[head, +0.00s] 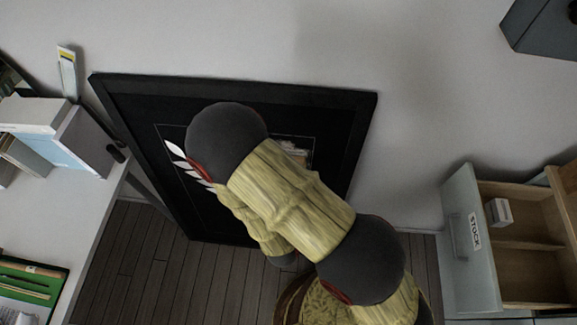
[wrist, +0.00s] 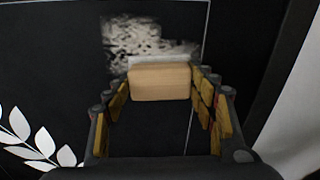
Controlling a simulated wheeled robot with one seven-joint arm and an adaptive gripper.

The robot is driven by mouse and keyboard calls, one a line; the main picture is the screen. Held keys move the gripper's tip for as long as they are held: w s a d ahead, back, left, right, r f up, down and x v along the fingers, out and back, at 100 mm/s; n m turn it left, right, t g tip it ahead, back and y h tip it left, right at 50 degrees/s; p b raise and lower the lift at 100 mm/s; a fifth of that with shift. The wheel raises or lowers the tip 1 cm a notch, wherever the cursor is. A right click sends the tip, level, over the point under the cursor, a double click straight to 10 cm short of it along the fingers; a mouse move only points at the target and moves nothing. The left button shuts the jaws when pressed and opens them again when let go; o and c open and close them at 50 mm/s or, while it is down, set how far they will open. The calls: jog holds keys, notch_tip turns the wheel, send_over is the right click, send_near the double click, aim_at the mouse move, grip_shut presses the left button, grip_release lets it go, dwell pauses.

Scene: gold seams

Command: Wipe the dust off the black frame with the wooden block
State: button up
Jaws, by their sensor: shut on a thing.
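The large black frame (head: 235,92) leans against the pale wall, standing on the wooden floor, with my arm across much of it. In the wrist view the frame's dark face (wrist: 55,60) carries a pale, patchy dust smear (wrist: 140,35). My gripper (wrist: 160,84) is shut on the wooden block (wrist: 160,80), a tan block with a pale strip along its far edge. The block is at the lower edge of the dust; I cannot tell whether it touches the face. White leaf shapes (wrist: 38,145) show at the lower left.
A white desk (head: 60,205) with books (head: 45,130) and a green tray (head: 30,285) stands at the left. An open drawer unit labelled STOCK (head: 474,231) holds a small white box (head: 499,212) at the right. A dark grey box (head: 540,30) is at the upper right.

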jog(key=shift+s+d, duration=0.2)
jog(key=shift+d, duration=2.8)
jog(key=shift+w+r+p, duration=0.1)
jog(key=shift+r+p, duration=0.8)
jog(key=shift+r, duration=0.15)
jog(key=shift+w+a+r+p, duration=0.9)
jog(key=shift+a+p, duration=0.65)
jog(key=shift+a, duration=5.2)
jog(key=shift+s+d, duration=0.25)
jog(key=shift+d, duration=2.05)
jog(key=shift+s+d, duration=0.25)
jog(key=shift+d, duration=2)
jog(key=shift+s+d, duration=0.25)
jog(key=shift+d, duration=2.05)
jog(key=shift+s, duration=0.1)
